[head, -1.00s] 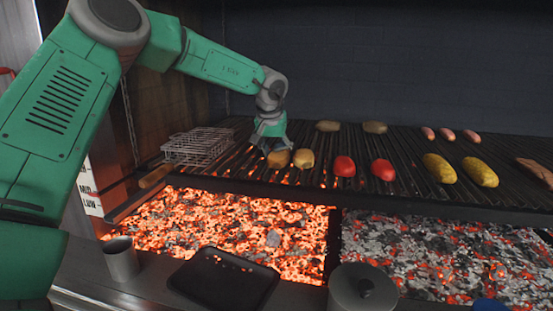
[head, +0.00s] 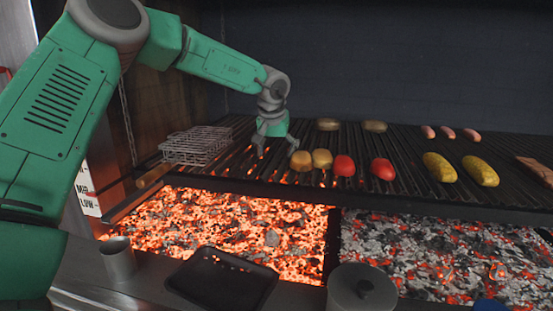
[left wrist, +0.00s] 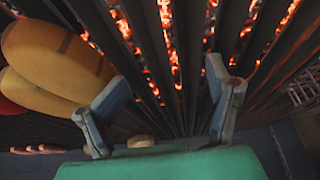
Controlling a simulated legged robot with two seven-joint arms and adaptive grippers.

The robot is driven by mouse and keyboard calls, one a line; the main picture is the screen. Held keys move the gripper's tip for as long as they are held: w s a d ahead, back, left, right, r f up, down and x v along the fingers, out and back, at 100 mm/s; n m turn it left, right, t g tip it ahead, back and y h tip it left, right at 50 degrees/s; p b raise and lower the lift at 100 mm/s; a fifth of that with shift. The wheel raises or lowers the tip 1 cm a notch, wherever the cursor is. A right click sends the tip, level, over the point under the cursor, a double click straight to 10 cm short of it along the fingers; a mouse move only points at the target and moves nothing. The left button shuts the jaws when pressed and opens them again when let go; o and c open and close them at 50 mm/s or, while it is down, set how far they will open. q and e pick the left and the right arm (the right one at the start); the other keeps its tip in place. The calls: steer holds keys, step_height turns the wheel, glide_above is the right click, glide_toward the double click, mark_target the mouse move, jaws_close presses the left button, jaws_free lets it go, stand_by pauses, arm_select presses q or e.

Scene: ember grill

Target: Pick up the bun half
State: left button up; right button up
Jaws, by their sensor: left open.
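Two tan bun halves lie on the grill grate, a left one (head: 301,161) and a right one (head: 322,159), side by side and about touching. My left gripper (head: 277,150) is low over the grate, open and empty, just left of the left bun half. In the left wrist view, the left gripper (left wrist: 165,80) has bare grate bars between its fingers. The nearer bun half (left wrist: 60,58) is outside the finger on the picture's left, which overlaps its edge; I cannot tell whether they touch. The other bun half (left wrist: 32,94) shows beyond it. My right gripper is not in view.
Red tomatoes (head: 344,166) sit right of the buns, with yellow pieces (head: 439,168) farther right. A wire basket (head: 197,146) lies left of the gripper. Glowing coals (head: 225,230) are below the grate's front edge. A black tray (head: 222,278) is at the front.

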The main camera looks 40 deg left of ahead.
mark_target(304, 156)
arm_select(q)
steer(key=shift+d+r, duration=0.25)
steer(key=shift+d, duration=0.1)
steer(key=p+v, duration=0.2)
steer(key=v, duration=1.1)
steer(key=o, duration=0.5)
steer(key=shift+s+d+r+p, duration=0.1)
steer(key=shift+s+d+p, duration=0.05)
steer(key=shift+s+p, duration=0.15)
steer(key=shift+o, duration=0.6)
steer(key=shift+d, duration=0.1)
steer(key=w+d+f+n+h+p, duration=0.1)
steer(key=f+n+p, duration=0.1)
steer(key=n+p, duration=0.3)
steer(key=w+d+f+n+h+p, duration=0.1)
steer(key=n+p, duration=0.4)
steer(key=n, duration=0.6)
steer(key=w+d+f+n+h+p, duration=0.1)
steer(key=w+f+n+h+p, duration=0.1)
steer(key=f+n+p, duration=0.3)
steer(key=shift+w+d+n+p, duration=0.15)
steer(key=shift+n+p, duration=0.05)
steer(key=shift+n, duration=0.8)
steer(key=shift+w+d+n+p, duration=0.1)
steer(key=shift+d+n+p, duration=0.1)
steer(key=shift+n, duration=0.8)
steer(key=shift+p+x, duration=0.65)
steer(key=shift+x, duration=1.9)
